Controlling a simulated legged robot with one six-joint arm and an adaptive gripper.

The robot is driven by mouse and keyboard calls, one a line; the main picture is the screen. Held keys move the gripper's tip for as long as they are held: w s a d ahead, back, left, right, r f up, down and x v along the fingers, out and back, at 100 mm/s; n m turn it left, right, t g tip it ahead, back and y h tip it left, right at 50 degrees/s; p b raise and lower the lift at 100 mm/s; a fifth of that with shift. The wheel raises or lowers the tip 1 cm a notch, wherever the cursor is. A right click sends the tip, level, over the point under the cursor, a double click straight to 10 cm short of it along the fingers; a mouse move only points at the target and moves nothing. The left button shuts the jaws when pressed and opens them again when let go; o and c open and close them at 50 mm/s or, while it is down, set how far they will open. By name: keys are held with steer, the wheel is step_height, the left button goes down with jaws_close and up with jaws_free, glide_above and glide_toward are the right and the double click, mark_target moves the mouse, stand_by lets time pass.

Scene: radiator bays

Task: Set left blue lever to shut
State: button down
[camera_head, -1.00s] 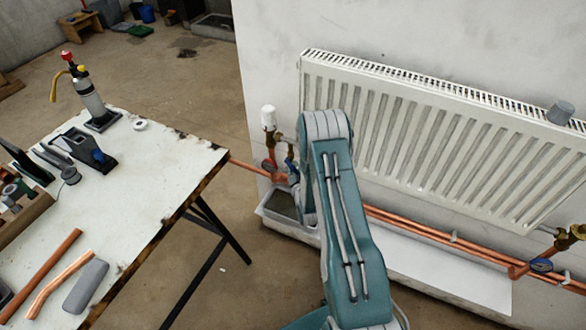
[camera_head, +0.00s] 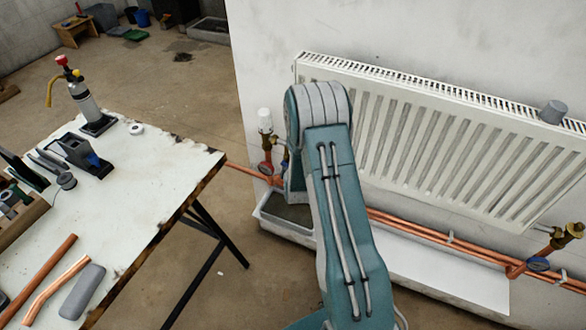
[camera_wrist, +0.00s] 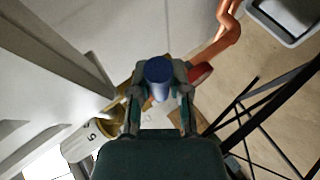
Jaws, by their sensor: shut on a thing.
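The left blue lever (camera_wrist: 158,76) shows in the wrist view as a rounded blue end between the two fingers of my gripper (camera_wrist: 158,90). The fingers are closed on it from both sides. Its exact angle is hard to tell, as I see it nearly end-on. In the head view, my arm hides the gripper and the lever. The left valve's white knob (camera_head: 265,121) stands upright just left of my arm; its numbered side shows at lower left in the wrist view (camera_wrist: 82,143).
A radiator (camera_head: 430,140) hangs on the wall right of my arm. Copper pipes (camera_head: 430,234) run below it, over a grey tray (camera_head: 268,226). A workbench (camera_head: 150,190) with tools stands left; its dark legs show in the wrist view. Another blue lever (camera_head: 538,264) is at far right.

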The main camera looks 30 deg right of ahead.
steer(key=shift+w+a+r+n+g, duration=0.15)
steer(key=shift+a+r+n+g, duration=0.05)
steer(key=shift+a+n+g, duration=0.1)
stand_by(0.4)
steer(key=c, duration=0.6)
jaws_free()
steer(key=shift+r, duration=0.1)
steer(key=v, duration=0.8)
steer(key=shift+a+f, duration=0.2)
steer(key=shift+f, duration=0.1)
